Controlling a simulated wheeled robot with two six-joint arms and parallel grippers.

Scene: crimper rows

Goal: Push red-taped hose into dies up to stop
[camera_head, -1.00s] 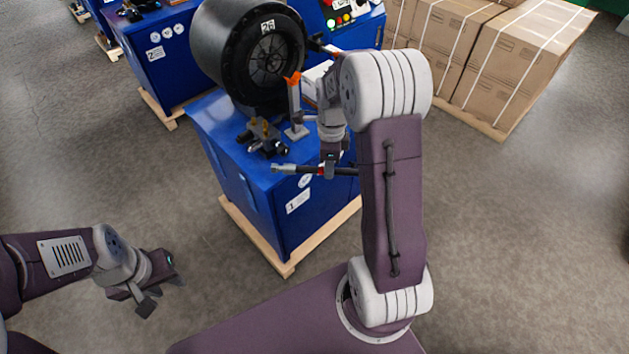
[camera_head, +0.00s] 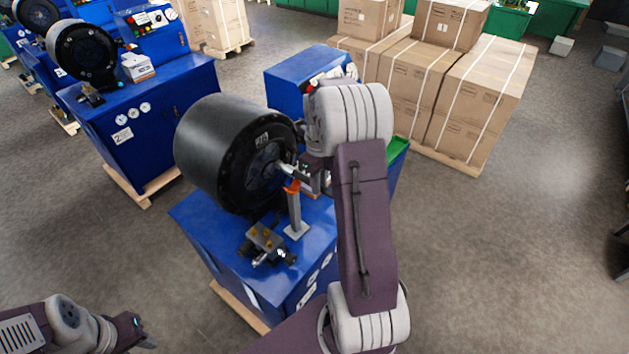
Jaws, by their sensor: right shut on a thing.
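The crimper's black drum-shaped head (camera_head: 208,150) sits on a blue cabinet (camera_head: 203,235). Its round die face (camera_head: 264,165) points right. My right gripper (camera_head: 314,180) is beside this face, largely hidden by its own arm, and is shut on the hose. The hose's silver end (camera_head: 287,169) points at the die opening; I cannot tell how deep it is. The red tape cannot be made out clearly. A grey post with an orange top (camera_head: 294,205) stands just below the hose end. My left gripper (camera_head: 143,332) is empty and appears open at the lower left.
A small block with brass parts (camera_head: 267,243) sits on the cabinet's front. A second blue crimper cabinet (camera_head: 140,125) stands to the left. Strapped cartons (camera_head: 430,90) on a pallet stand at the back right.

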